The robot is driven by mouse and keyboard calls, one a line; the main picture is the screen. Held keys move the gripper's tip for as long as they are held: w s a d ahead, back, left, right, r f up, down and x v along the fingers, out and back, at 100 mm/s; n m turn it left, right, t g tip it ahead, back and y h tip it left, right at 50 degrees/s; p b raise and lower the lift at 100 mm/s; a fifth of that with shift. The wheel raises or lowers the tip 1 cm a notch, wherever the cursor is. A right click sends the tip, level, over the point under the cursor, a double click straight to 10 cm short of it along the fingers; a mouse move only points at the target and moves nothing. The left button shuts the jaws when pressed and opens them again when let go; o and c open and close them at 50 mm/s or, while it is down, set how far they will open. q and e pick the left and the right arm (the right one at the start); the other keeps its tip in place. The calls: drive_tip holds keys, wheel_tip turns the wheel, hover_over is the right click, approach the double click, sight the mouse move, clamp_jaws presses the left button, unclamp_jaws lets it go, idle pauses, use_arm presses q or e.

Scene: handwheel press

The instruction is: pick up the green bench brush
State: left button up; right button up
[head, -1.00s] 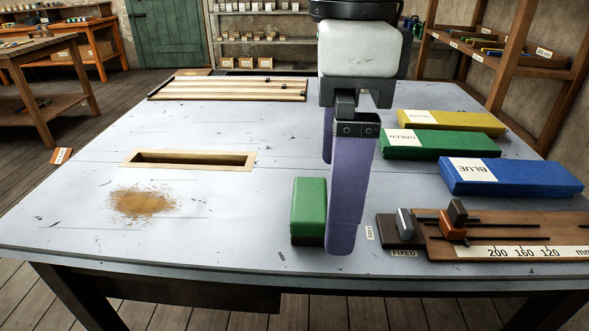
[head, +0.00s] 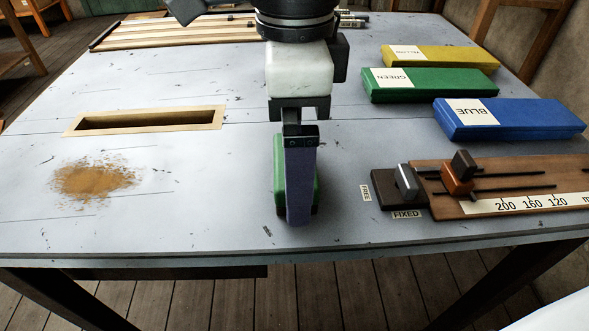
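The green bench brush (head: 279,180) stands on the pale bench top near its front edge, a green block with a dark underside. My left gripper (head: 300,190) points down at it. One purple finger lies in front of the brush and covers its middle; green shows on both sides. The other finger is hidden behind the brush or the near finger, so I cannot tell whether the fingers press on it. The brush looks upright and at bench height. My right gripper is not in view.
Brown dust (head: 95,180) and a wood-rimmed slot (head: 145,120) lie left. Yellow (head: 440,57), green (head: 430,83) and blue (head: 510,118) labelled boxes lie right. A wooden gauge board (head: 510,185) sits right of the brush. Bare bench lies between the dust and the brush.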

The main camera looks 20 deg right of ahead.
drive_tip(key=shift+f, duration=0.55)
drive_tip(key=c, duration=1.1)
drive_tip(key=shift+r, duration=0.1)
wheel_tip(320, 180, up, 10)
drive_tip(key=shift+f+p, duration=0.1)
drive_tip(key=shift+p, duration=0.7)
